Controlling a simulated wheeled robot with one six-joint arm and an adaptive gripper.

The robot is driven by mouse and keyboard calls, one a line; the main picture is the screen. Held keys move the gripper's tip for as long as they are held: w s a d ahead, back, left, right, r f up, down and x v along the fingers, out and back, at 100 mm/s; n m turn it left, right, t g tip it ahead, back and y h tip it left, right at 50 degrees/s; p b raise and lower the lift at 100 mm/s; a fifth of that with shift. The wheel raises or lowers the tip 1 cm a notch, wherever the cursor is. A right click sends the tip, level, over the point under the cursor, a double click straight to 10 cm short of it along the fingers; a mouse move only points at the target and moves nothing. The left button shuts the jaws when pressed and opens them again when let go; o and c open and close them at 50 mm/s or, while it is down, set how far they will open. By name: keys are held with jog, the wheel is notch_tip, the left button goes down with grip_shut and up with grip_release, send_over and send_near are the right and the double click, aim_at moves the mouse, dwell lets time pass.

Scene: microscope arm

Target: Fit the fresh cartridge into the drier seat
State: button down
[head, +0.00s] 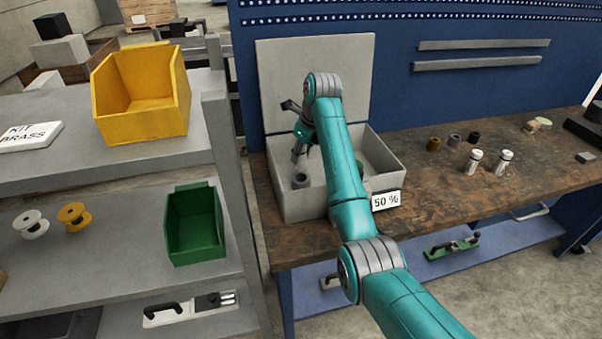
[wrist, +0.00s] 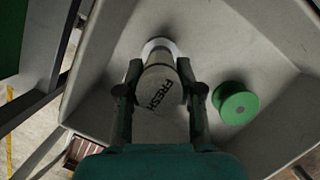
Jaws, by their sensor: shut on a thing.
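My gripper (wrist: 160,84) is shut on the fresh cartridge (wrist: 158,95), a grey cylinder marked FRESH, with a finger on each side. A pale ring (wrist: 160,43) shows around the cartridge's far end; I cannot tell whether the cartridge is inside it or above it. In the head view my gripper (head: 299,152) reaches down into the open grey drier box (head: 298,208), at its left side. My arm hides part of the box.
A green spool (wrist: 238,103) lies in the box, right of the cartridge. The raised lid (head: 315,75) stands behind, and a 50 % card (head: 386,200) is on the front. Two white-capped cylinders (head: 474,161) and several small dark pieces stand on the bench (head: 440,205).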

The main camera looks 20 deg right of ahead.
aim_at(301, 169)
jog(key=shift+f, duration=3.15)
jog(key=shift+f, duration=0.1)
jog(key=c, duration=0.7)
grip_release()
jog(key=shift+c, duration=0.2)
